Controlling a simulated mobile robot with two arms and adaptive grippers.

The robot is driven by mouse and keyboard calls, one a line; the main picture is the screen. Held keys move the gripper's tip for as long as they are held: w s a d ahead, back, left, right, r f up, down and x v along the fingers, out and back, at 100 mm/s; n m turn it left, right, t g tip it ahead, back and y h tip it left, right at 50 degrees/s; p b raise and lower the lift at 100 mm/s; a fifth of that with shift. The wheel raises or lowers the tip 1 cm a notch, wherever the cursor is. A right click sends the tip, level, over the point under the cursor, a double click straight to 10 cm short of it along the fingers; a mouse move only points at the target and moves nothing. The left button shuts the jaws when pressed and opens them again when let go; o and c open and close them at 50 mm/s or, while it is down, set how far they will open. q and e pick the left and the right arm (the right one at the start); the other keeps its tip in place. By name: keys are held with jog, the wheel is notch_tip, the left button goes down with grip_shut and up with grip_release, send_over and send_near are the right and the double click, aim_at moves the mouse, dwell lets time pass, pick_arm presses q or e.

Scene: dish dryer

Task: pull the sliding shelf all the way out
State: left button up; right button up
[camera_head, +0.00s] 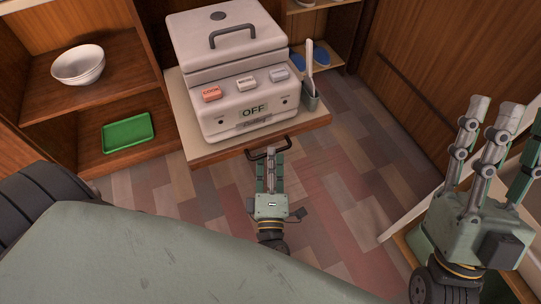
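The sliding shelf (215,156) is a light wooden board that juts out over the floor in the head view. A dark curved handle (285,141) sits on its front edge. A white dish dryer with a lid, buttons and an "OFF" display (243,80) stands on the shelf. My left gripper (271,154) is at the handle, its fingertips meeting or overlapping it. I cannot tell whether its fingers are closed around the handle. My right gripper (505,112) is at the right, fingers up and spread, empty and away from the shelf.
A wooden cabinet at the left holds a white bowl (78,65) and a green tray (128,133). A holder with a white utensil (309,88) stands on the shelf's right side. Blue items (321,57) lie behind it. Patchwork floor (345,150) is clear right of the shelf.

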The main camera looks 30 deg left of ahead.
pick_arm(q)
jog(key=v, duration=0.6)
jog(key=shift+s, duration=0.25)
jog(key=shift+d+f, duration=0.1)
